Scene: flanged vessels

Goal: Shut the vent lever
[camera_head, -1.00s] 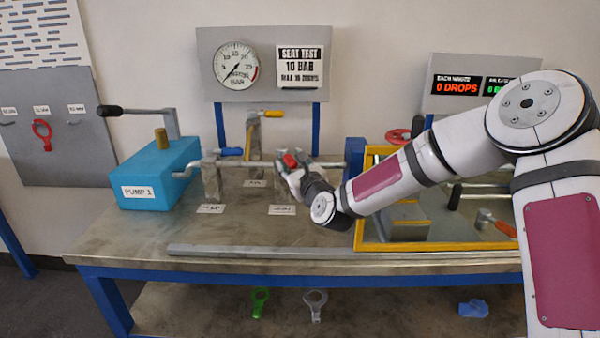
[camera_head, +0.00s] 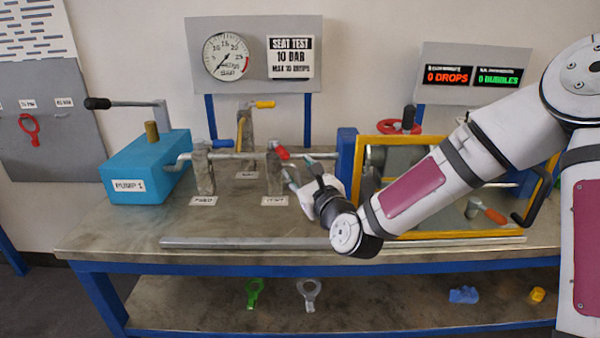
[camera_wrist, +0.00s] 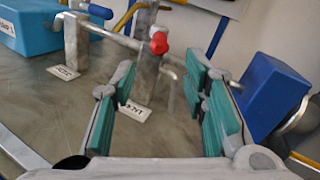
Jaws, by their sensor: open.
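The vent lever has a red grip (camera_head: 283,152) and sits on top of a grey post (camera_head: 274,178) with a white label at its foot. In the head view the grip slants toward the front right, across the pipe line. The wrist view shows the red grip (camera_wrist: 159,43) almost end-on, beyond the fingertips. My gripper (camera_head: 303,172) is just right of and below the lever, apart from it. In the wrist view its two green-padded fingers (camera_wrist: 160,92) are spread wide with nothing between them.
A blue-handled valve (camera_head: 222,143) stands left and a yellow-handled one (camera_head: 265,104) behind. A blue block (camera_head: 347,160) and a yellow-framed case (camera_head: 440,234) stand right. The blue pump (camera_head: 146,172) is at left. The bench's front is mostly clear, with a rail (camera_head: 340,242) along it.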

